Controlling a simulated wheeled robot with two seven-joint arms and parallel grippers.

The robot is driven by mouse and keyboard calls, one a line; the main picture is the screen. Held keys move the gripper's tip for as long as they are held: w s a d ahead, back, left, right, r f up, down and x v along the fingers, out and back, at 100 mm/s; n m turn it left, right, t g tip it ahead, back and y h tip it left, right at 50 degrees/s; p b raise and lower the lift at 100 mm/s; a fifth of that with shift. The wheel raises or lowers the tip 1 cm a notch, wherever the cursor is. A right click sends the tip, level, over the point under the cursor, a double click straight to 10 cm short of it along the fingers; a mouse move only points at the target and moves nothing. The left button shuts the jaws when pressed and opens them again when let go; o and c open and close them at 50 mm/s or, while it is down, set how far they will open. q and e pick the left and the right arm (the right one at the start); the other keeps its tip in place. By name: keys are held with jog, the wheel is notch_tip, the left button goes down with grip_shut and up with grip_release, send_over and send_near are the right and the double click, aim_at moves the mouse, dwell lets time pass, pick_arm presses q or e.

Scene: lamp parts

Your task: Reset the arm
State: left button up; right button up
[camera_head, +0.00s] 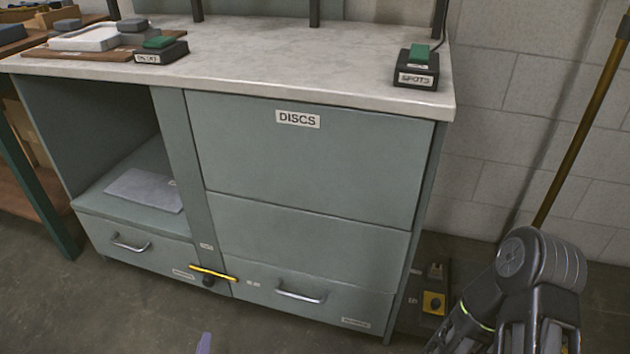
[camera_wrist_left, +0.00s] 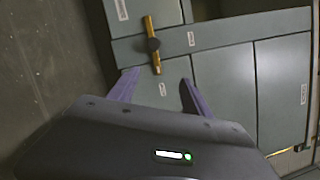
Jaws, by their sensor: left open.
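My left gripper (camera_wrist_left: 159,77) shows in the left wrist view with its two purple fingers spread apart and nothing between them. In the head view only one purple fingertip of my left gripper (camera_head: 204,343) shows at the bottom edge, in front of the cabinet and low over the floor; the rest is out of frame. My right arm shows at the lower right of the head view, folded beside the cabinet; its gripper cannot be made out.
A grey-green cabinet (camera_head: 300,225) has a yellow turn handle (camera_head: 213,273) low on its front, also in the left wrist view (camera_wrist_left: 152,45). Its "DISCS" panel is shut. The light worktop (camera_head: 290,70) holds two green-topped button boxes. Floor in front is clear.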

pick_arm(q)
jog(key=d+n+g+h, duration=0.5)
jog(key=d+n+g, duration=0.5)
jog(key=d, duration=0.7)
jog(key=s+d+r+n+g, duration=0.1)
jog(key=s+d+n+g, duration=0.15)
jog(key=s+n, duration=0.3)
jog(key=s+d+r+n+g+y, duration=0.1)
jog(key=s+n+g, duration=0.25)
jog(key=s, duration=0.35)
jog(key=s+d+r+n+g, duration=0.2)
jog(key=s+n, duration=0.3)
jog(key=s, duration=0.1)
jog(key=s+r+p, duration=0.2)
jog(key=r+p, duration=1.5)
jog(key=s+d+r+g+p, duration=0.1)
jog(key=s+r+p, duration=0.1)
jog(key=r+p, duration=1.6)
jog(key=shift+s+r+n, duration=0.2)
jog(key=shift+s+n, duration=0.1)
jog(key=shift+s, duration=0.1)
pick_arm(e)
jog(key=s+a+r, duration=0.1)
jog(key=r, duration=1.6)
jog(key=s+r, duration=0.2)
jog(key=r, duration=1.6)
jog(key=shift+a+r+g+y, duration=0.25)
jog(key=shift+a+g+y, duration=0.05)
jog(key=shift+a+g, duration=0.1)
